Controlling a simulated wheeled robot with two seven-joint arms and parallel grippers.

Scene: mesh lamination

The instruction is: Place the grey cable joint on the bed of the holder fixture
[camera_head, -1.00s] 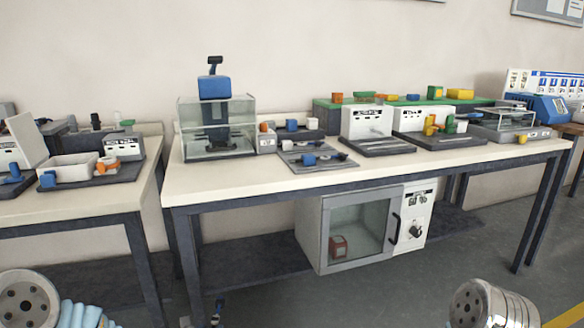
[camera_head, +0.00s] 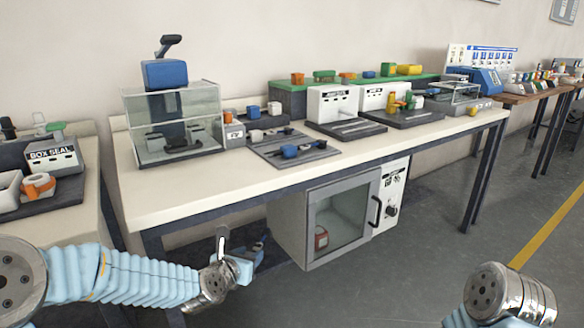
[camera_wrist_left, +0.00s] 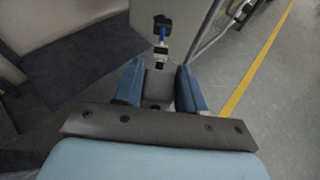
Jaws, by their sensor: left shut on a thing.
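My left gripper (camera_head: 238,266) is in front of the middle table, below the level of its top. In the left wrist view its two blue fingers (camera_wrist_left: 160,88) are shut on a grey piece, which looks like the grey cable joint (camera_wrist_left: 157,84). Beyond the fingers a narrow part with white, blue and dark sections shows. In the head view a pale upright part (camera_head: 222,242) stands up from the gripper. A flat grey plate (camera_head: 270,152) with blue blocks on the table looks like the holder fixture. My right gripper is out of view.
A glass-walled box (camera_head: 205,128) with a blue top stands left of the plate. White-panelled stations (camera_head: 333,104) stand to its right. A glass-doored cabinet (camera_head: 345,215) is under the table. The table's front strip (camera_head: 200,192) is clear.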

